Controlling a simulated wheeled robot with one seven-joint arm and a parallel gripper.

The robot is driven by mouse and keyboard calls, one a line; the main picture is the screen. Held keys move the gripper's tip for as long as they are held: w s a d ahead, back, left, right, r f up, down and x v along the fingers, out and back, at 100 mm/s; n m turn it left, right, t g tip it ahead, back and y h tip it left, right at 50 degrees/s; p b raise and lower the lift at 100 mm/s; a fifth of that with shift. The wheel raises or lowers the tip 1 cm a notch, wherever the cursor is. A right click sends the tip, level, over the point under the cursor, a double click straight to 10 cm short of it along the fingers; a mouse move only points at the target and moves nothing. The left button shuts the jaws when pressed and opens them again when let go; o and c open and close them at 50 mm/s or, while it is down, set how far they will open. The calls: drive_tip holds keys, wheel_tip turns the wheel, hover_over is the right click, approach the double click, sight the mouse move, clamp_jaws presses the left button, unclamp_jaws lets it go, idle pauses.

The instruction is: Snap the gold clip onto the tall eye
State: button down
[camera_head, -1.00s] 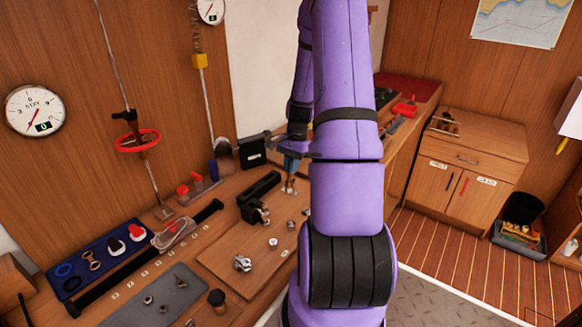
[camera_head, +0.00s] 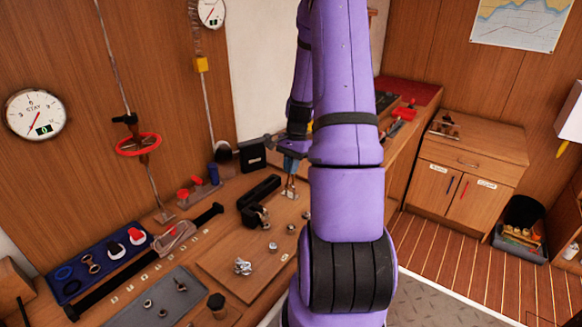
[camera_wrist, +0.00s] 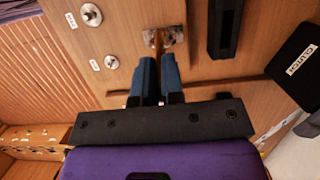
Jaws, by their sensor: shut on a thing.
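My gripper (camera_wrist: 158,82) points at the bench board, its two blue fingers close together. A narrow gold-brown piece (camera_wrist: 158,42), which looks like the gold clip, sits between and just beyond the fingertips. It reaches a metal fitting on a square plate (camera_wrist: 174,36), which looks like the tall eye. I cannot tell whether the clip is around the eye or only beside it. In the head view my gripper (camera_head: 290,166) is upright over the fitting (camera_head: 290,190), partly hidden by my purple arm.
Smaller eyes (camera_head: 272,247) stand on the board. A black cleat-like block (camera_head: 258,190) and a black CLUTCH box (camera_wrist: 296,62) are close by. Wires with a red ring (camera_head: 138,144) rise at the back.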

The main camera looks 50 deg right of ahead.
drive_tip(key=c, duration=1.2)
unclamp_jaws()
drive_tip(key=shift+o, duration=0.2)
drive_tip(key=v, duration=1)
drive_tip(key=shift+r, duration=0.4)
drive_tip(key=shift+d, duration=0.15)
